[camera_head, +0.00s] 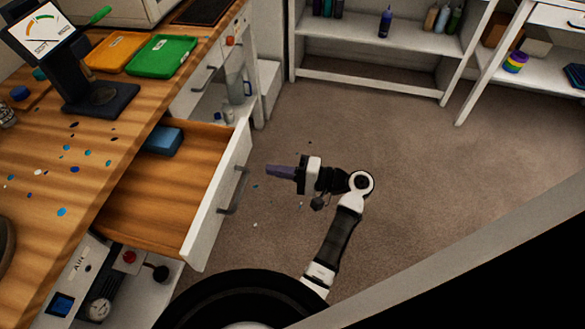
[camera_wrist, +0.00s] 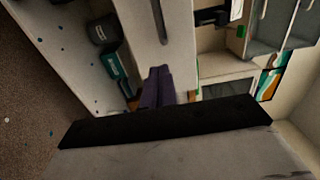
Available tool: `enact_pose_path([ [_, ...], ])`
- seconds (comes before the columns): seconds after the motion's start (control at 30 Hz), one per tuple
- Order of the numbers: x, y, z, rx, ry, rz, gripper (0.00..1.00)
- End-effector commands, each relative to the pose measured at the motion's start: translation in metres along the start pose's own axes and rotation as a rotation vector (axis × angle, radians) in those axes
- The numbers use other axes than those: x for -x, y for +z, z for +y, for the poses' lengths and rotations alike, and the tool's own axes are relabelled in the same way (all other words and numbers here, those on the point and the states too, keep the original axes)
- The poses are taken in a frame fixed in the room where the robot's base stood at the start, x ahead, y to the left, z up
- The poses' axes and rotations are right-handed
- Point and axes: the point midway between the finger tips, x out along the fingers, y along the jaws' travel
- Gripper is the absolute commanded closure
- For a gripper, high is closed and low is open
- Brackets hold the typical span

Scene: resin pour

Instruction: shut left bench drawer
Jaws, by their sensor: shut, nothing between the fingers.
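The left bench drawer (camera_head: 218,200) stands pulled out from the wooden bench, with a white front and a dark bar handle (camera_head: 233,190). A blue box (camera_head: 163,140) lies inside it at the far end. My gripper (camera_head: 268,170) is in front of the drawer, to the right of its handle, with its purple fingers pointing at the drawer front. The fingers are together and empty, and look apart from the front. In the wrist view the purple fingers (camera_wrist: 156,88) show below a pale panel with a dark handle (camera_wrist: 159,20).
The bench top (camera_head: 110,165) carries a scale-like display (camera_head: 43,38), a green tray (camera_head: 160,56), an orange tray (camera_head: 117,52) and scattered spots. A gauge (camera_head: 99,308) and a red knob sit below the drawer. White shelves (camera_head: 375,75) stand at the back. The carpet right of my arm is clear.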

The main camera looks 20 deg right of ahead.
Motion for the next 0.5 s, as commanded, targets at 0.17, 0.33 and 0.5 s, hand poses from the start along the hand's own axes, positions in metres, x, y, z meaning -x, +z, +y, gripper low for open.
enact_pose_path([
  [0.17,-0.037,0.001,-0.003,-0.001,0.001,-0.003,1.0],
  [0.33,-0.06,0.0,-0.002,0.0,0.0,-0.001,1.0],
  [0.5,-0.071,0.0,0.0,0.001,0.0,0.0,1.0],
])
